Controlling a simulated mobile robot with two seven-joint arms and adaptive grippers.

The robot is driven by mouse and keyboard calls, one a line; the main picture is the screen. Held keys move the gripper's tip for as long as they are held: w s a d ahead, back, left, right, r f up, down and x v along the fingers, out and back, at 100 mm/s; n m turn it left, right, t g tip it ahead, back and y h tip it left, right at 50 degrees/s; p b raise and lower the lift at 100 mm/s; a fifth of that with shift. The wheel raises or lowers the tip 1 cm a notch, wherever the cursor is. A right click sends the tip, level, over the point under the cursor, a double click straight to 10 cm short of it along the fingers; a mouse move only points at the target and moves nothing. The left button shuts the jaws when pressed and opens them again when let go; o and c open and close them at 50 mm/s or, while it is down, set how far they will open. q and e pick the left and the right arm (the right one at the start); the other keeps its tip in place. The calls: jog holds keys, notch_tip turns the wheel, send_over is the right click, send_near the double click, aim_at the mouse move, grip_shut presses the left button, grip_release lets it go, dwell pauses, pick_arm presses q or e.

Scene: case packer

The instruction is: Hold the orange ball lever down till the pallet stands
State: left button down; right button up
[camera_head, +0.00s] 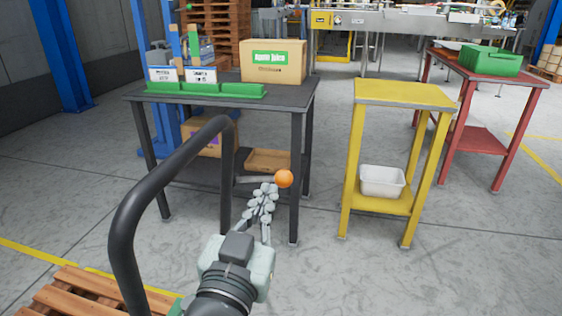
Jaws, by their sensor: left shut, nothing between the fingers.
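The orange ball (284,179) sits at the right end of a thin grey lever rod (251,180). The rod looks roughly level and runs left toward a black curved tube frame (140,195). My left gripper (268,188) is shut and empty, its fingertips just below and left of the ball, beside the rod. I cannot tell whether they touch the ball or rod. A wooden pallet (75,295) shows at the bottom left, lying low and cut off by the picture edge. My right gripper is not in view.
A dark table (228,99) with green bins and a cardboard box (272,61) stands behind the lever. A yellow stand (405,94) holding a white tub (382,181) is to the right, with a red table (492,82) beyond. The floor at lower right is clear.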

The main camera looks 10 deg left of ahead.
pick_arm(q)
jog(key=shift+w, duration=0.1)
jog(key=r, duration=0.1)
send_over(281, 177)
jog(key=s, duration=0.3)
jog(key=f, duration=0.3)
jog(key=shift+w+d, duration=0.15)
jog(key=shift+d, duration=0.2)
jog(key=shift+w+f+b, duration=0.25)
jog(key=shift+f+b, duration=0.05)
jog(key=shift+f, duration=0.25)
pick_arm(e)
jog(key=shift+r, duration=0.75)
